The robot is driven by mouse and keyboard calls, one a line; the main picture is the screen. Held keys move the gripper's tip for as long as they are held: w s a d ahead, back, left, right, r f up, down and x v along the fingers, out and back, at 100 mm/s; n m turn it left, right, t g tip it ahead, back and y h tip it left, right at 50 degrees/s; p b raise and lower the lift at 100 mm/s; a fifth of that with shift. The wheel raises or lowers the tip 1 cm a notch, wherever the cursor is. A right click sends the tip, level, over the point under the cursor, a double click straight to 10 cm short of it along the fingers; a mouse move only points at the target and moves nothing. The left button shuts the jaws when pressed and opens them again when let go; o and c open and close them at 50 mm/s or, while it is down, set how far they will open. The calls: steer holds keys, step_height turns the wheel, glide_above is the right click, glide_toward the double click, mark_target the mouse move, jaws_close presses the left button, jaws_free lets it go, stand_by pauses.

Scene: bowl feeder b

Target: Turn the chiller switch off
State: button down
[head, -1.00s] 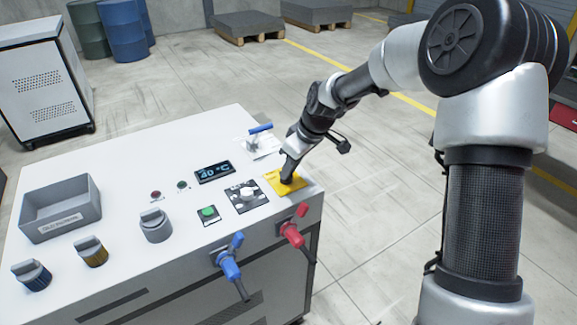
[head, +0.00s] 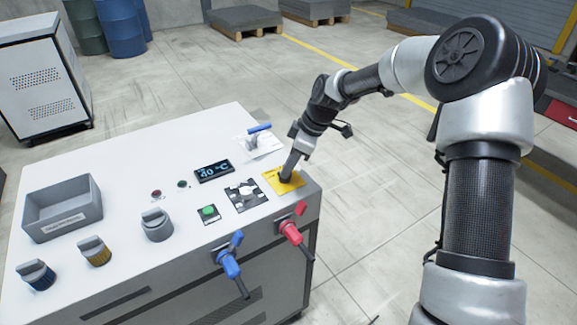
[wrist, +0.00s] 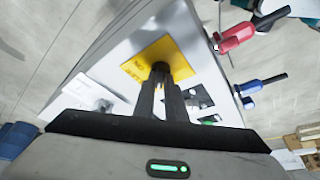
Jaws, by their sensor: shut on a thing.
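The chiller switch sits on a yellow plate (head: 287,183) at the right end of the white machine's top. The plate also shows in the wrist view (wrist: 157,58), with dark lettering on it. My gripper (head: 287,176) reaches down onto the middle of the plate. In the wrist view my gripper's two dark fingers (wrist: 162,85) come together on the switch handle (wrist: 160,69), a small dark part at the plate's middle. The fingers hide most of the handle, so its exact turn is hard to tell.
A display (head: 214,171) reads 40 °C. Near the plate are a selector on a black plate (head: 246,195), a green button (head: 208,212) and a blue-handled valve (head: 258,133). A grey tray (head: 62,207) stands at left.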

steer(key=c, duration=1.8)
jaws_free()
steer(key=p+v, duration=0.1)
steer(key=v, duration=1.6)
steer(key=shift+r, duration=0.25)
